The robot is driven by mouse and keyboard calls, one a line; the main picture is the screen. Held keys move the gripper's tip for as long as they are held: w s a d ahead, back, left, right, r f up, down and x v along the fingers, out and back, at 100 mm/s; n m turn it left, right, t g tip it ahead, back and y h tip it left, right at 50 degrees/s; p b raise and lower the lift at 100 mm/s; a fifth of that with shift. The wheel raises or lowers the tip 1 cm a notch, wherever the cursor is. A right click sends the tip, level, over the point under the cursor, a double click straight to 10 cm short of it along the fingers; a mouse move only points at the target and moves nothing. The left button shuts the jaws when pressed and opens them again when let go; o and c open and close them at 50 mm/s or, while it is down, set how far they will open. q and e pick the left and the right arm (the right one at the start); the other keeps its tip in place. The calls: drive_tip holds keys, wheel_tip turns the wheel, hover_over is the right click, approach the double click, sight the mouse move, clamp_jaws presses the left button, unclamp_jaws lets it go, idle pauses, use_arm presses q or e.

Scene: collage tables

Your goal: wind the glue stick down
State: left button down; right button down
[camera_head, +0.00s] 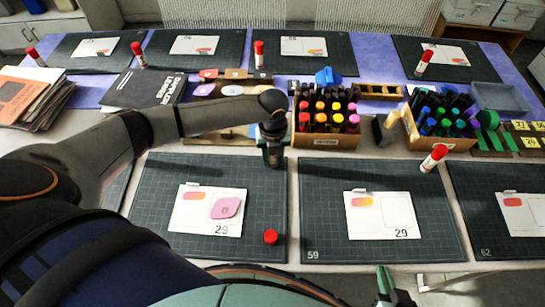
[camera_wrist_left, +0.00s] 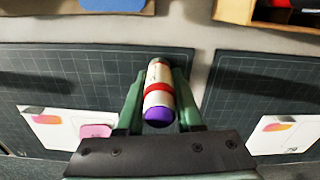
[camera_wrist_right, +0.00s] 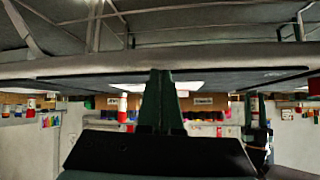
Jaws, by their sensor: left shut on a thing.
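My left gripper (camera_head: 272,160) is over the back right of the near-left dark mat (camera_head: 160,240). In the left wrist view its green fingers (camera_wrist_left: 158,100) are shut on a glue stick (camera_wrist_left: 157,85), white with a red band and a purple end facing the camera. In the head view the gripper and arm hide the stick. A loose red cap (camera_head: 270,237) stands on the same mat, right of a white card (camera_head: 190,220) marked 29 with a pink shape. My right gripper (camera_head: 385,280) is low at the front edge; its fingers (camera_wrist_right: 162,98) look together and empty.
Wooden boxes of colourful capped sticks (camera_head: 325,138) and markers (camera_head: 440,143) stand at the middle and right. Another red-capped glue stick (camera_head: 434,157) stands by the near-middle mat (camera_head: 325,235). A dark book (camera_head: 145,88) and a paper stack (camera_head: 35,95) lie left. The mat's front is mostly clear.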

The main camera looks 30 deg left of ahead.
use_arm(q)
drive_tip(key=shift+f, duration=0.15)
drive_tip(key=shift+n+p, duration=0.45)
drive_tip(key=shift+n, duration=0.25)
drive_tip(key=shift+w+n+p, duration=0.1)
drive_tip(key=shift+n+p, duration=0.35)
drive_tip(key=shift+n, duration=0.75)
drive_tip(key=shift+d+n+p, duration=0.1)
drive_tip(key=shift+n+p, duration=0.55)
drive_tip(key=shift+n, duration=0.25)
drive_tip(key=shift+f+n, duration=0.1)
drive_tip(key=shift+n, duration=0.9)
drive_tip(key=n, duration=0.8)
drive_tip(key=shift+w+d, duration=0.1)
drive_tip(key=shift+w, duration=0.1)
drive_tip(key=n, duration=0.6)
drive_tip(key=shift+w, duration=0.1)
